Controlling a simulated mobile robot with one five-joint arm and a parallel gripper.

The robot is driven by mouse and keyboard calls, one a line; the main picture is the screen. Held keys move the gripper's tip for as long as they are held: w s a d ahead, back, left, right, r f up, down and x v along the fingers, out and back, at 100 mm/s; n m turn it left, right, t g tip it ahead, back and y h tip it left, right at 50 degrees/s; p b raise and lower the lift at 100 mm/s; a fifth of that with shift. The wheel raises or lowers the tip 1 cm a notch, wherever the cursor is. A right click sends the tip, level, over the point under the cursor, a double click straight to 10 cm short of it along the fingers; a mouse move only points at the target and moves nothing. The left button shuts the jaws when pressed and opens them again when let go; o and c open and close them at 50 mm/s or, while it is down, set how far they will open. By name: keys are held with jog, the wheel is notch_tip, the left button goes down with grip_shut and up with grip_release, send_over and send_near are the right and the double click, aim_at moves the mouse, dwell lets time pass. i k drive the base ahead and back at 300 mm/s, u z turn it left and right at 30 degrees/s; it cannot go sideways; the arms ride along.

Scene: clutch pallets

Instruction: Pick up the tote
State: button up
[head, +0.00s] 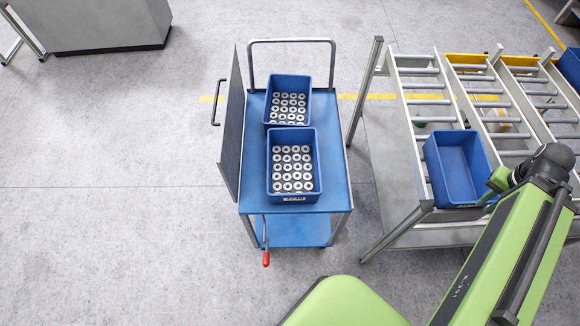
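An empty blue tote (457,168) sits upright at the near end of the roller rack. Two more blue totes stand on the blue cart, a front tote (293,198) and a back tote (275,122); both hold several grey rings in rows. My gripper (492,188) is at the right wall of the empty tote, partly hidden by my green arm. I cannot tell whether it touches that tote or whether its fingers are open or shut.
The blue cart (334,188) has a dark side panel (234,125), a rear handle and a red-tipped lever (266,258). The roller rack (416,133) fills the right side. Another blue bin (571,66) is at the right edge. The floor left of the cart is clear.

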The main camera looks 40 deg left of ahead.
aim_at(294, 176)
jog(key=u, duration=0.3)
jog(key=k, duration=0.1)
jog(key=u, duration=2.05)
jog(key=k, duration=0.75)
jog(key=z, duration=0.5)
jog(key=i, duration=1)
jog(key=u, duration=0.1)
